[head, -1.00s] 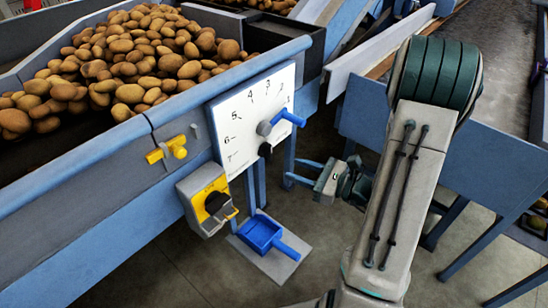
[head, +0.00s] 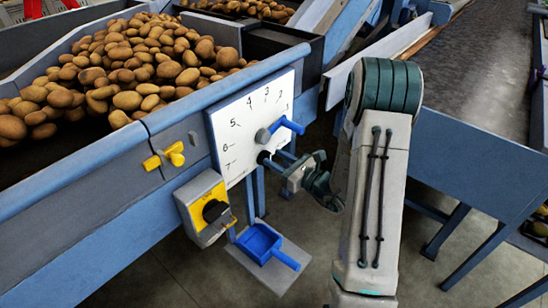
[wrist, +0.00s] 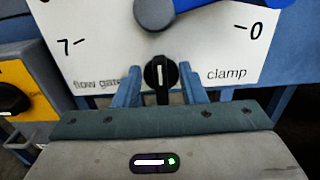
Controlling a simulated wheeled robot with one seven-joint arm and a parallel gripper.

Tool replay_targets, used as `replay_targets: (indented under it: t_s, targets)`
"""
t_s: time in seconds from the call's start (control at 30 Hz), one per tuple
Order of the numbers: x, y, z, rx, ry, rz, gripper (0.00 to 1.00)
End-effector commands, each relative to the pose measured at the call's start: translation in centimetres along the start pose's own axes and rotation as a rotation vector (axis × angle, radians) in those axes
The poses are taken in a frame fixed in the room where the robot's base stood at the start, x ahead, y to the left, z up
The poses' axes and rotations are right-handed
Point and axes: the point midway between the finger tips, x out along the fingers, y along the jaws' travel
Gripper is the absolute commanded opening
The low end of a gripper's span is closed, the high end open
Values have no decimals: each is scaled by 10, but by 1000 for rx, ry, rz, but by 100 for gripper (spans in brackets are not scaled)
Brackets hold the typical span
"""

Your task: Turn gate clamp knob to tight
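The black clamp knob (wrist: 160,76) sits low on the white dial plate, between the words "flow gate" and "clamp" in the wrist view. Its white line stands about upright. In the head view the knob (head: 263,157) is partly hidden by my fingers. My gripper (wrist: 160,92) is open, with one blue finger left and one right of the knob and a gap on each side. In the head view my gripper (head: 274,160) is at the plate's lower right. I cannot tell how far the fingertips reach along the knob.
The blue-handled gate lever (head: 284,128) is just above the knob, with its grey hub (wrist: 155,12) close over my fingers. A yellow box with a black rotary switch (head: 214,210) is at lower left. A blue dustpan (head: 262,243) lies below.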

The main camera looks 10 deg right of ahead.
Motion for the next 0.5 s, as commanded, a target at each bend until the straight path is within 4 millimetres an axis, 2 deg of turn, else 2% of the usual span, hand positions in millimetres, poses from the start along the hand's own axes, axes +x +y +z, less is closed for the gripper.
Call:
replay_targets:
  t_s: [0.2,0.47,0.5]
  targets:
    - [14,0,0,1,0,0,37]
    - [15,0,0,1,0,0,37]
    - [15,0,0,1,0,0,26]
